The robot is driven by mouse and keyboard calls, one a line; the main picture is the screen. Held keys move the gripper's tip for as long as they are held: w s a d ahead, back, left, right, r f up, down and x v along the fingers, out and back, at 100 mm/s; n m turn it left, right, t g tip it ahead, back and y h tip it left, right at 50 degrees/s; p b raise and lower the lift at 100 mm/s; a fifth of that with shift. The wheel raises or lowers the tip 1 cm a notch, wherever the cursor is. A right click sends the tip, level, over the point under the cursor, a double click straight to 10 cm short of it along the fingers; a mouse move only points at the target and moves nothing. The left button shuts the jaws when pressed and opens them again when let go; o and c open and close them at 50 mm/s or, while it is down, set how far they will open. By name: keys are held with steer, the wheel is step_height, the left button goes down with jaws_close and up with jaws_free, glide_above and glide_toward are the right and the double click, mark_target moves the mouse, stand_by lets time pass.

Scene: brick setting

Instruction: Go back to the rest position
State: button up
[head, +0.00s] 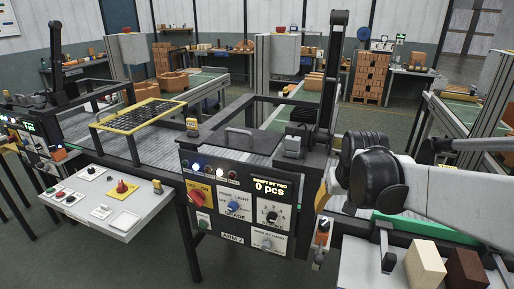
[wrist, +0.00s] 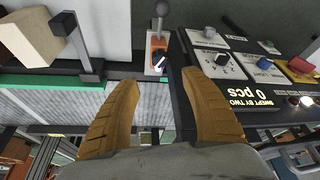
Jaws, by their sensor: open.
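My gripper (wrist: 159,82) shows in the wrist view with its two tan ribbed fingers spread apart and nothing between them. Past the fingertips is a small orange switch box (wrist: 157,52) with a grey knob, which also shows in the head view (head: 322,236). In the head view my pale arm comes in from the right, and its dark joint is above the right side of the machine.
A black control panel (head: 236,208) reading "0 pcs" is at the centre. A beige block (head: 425,265) and a dark brown block (head: 467,268) stand on a white table at lower right. A black upright post (head: 335,80) rises behind the panel. A yellow-framed grid (head: 137,114) is left.

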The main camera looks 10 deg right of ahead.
steer(key=s+a+n+t+y, duration=0.1)
steer(key=s+a+n+t, duration=0.2)
steer(key=s+a, duration=1)
steer(key=shift+s+a+r, duration=0.25)
steer(key=shift+a+r, duration=0.2)
steer(key=shift+a, duration=0.15)
